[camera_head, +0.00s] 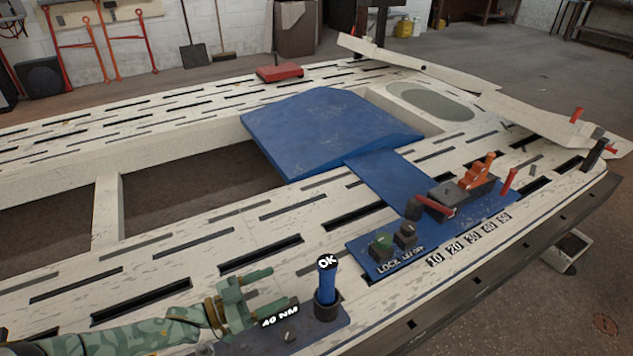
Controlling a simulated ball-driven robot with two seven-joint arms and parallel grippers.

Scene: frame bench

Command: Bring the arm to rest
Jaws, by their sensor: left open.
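My left arm, in a green camouflage pattern, comes in at the lower left of the head view. Its gripper (277,288) is open, with the fingers pointing right over the front edge of the bench, and nothing shows between them. The fingers are just left of a blue handle (327,284) marked OK, which stands upright in a dark round holder (326,308). A gap shows between the upper finger and the handle; whether the lower finger touches the holder's plate I cannot tell. My right arm is not in view.
The white slotted frame bench (240,225) fills the middle. A blue control panel (375,262) with knobs, an orange lever (477,171) and a red-handled lever (435,206) lies to the right. A blue ramp (325,130) lies behind. The slotted deck left of the gripper is clear.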

